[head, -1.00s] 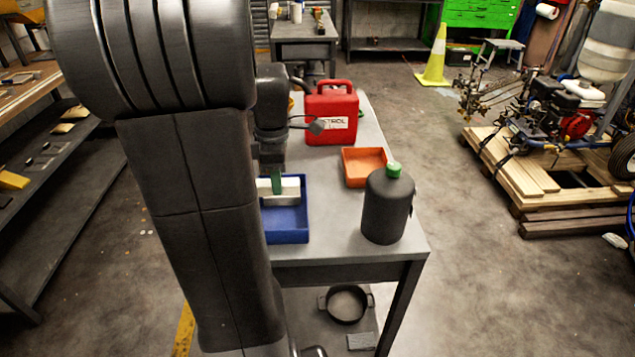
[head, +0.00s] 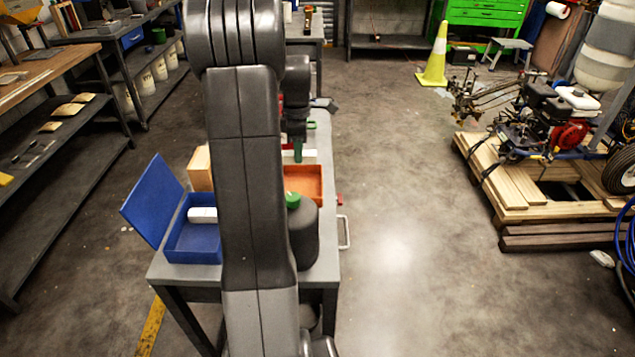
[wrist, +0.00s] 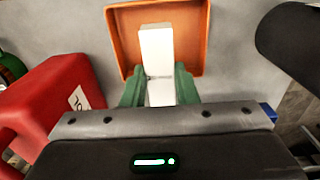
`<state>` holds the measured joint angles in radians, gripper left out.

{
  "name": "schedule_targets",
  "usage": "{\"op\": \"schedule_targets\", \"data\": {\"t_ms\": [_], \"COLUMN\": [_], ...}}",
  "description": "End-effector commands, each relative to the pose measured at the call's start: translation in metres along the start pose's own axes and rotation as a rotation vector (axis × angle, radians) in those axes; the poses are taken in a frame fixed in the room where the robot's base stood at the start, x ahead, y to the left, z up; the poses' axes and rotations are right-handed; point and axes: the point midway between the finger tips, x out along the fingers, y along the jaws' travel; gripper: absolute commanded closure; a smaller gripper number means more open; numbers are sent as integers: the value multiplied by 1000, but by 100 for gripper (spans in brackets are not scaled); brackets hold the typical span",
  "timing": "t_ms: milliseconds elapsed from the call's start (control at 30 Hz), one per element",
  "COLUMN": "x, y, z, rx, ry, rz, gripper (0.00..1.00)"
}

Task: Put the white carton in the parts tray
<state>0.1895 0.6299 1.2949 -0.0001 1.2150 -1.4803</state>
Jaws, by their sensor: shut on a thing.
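My gripper (head: 298,154) has green fingers, shut on a white carton (wrist: 157,50). In the wrist view the gripper (wrist: 159,84) holds the long carton between both fingers, its far end over the orange tray (wrist: 193,62). In the head view the carton (head: 311,156) shows just beyond the orange tray's far edge (head: 304,184); the arm hides part of both. The carton's height above the tray is hard to tell. The pictures do not label either container as the parts tray.
A blue box (head: 190,254) with its lid open holds another white object (head: 203,215). A black bottle with a green cap (head: 304,238) stands near the orange tray. A red petrol can (wrist: 62,100) is left in the wrist view. A wooden block (head: 199,168) stands behind the blue box.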

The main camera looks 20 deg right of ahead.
Motion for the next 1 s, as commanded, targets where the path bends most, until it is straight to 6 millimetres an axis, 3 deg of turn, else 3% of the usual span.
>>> {"op": "schedule_targets", "data": {"t_ms": [233,700,1000], "x": [44,95,99], "y": [0,0,0], "z": [0,0,0], "rx": [0,0,0], "ry": [-1,0,0], "rz": [-7,-4,-1], "gripper": [96,96,96]}}
